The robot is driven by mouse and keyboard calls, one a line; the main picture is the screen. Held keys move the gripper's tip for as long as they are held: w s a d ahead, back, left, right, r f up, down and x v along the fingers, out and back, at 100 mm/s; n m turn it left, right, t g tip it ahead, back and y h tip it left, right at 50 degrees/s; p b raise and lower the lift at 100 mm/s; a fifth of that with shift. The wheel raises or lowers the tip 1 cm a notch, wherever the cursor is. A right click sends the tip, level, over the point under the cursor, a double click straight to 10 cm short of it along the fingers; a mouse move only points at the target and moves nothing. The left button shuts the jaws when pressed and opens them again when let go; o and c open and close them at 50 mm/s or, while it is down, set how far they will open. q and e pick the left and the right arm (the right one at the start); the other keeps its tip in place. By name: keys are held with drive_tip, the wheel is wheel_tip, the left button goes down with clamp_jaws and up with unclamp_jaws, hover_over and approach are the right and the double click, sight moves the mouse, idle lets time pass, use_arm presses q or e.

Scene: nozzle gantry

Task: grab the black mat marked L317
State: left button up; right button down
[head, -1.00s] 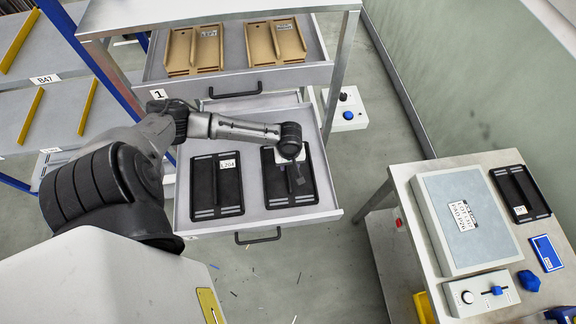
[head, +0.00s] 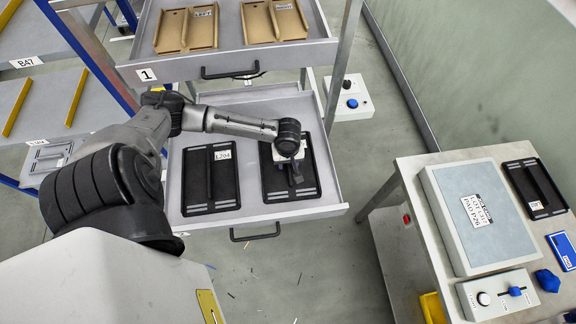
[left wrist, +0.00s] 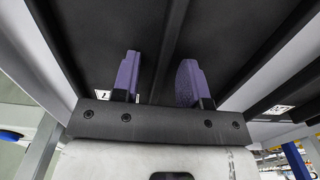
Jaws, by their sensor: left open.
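Two black mats with raised centre ridges lie in the open lower drawer (head: 250,212). The left mat (head: 196,185) carries a label reading L204. The right mat (head: 274,188) is partly covered by my left gripper (head: 297,172), which hides its label, so I cannot read its mark. In the left wrist view the open gripper (left wrist: 158,80) has its two purple fingers apart, one on each side of a dark ridge (left wrist: 176,40) on a black surface. Nothing shows held between them. I cannot tell whether the fingers touch the mat. My right gripper is not in view.
An upper drawer above holds two brown trays (head: 187,44). At the right, a table bears a grey pad box (head: 470,180), a third black mat (head: 517,183) with a small unreadable label, a blue card (head: 565,248) and a control box (head: 500,295).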

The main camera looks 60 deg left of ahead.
use_arm(q)
drive_tip(key=shift+r, duration=0.1)
clamp_jaws()
idle(0.3)
idle(0.4)
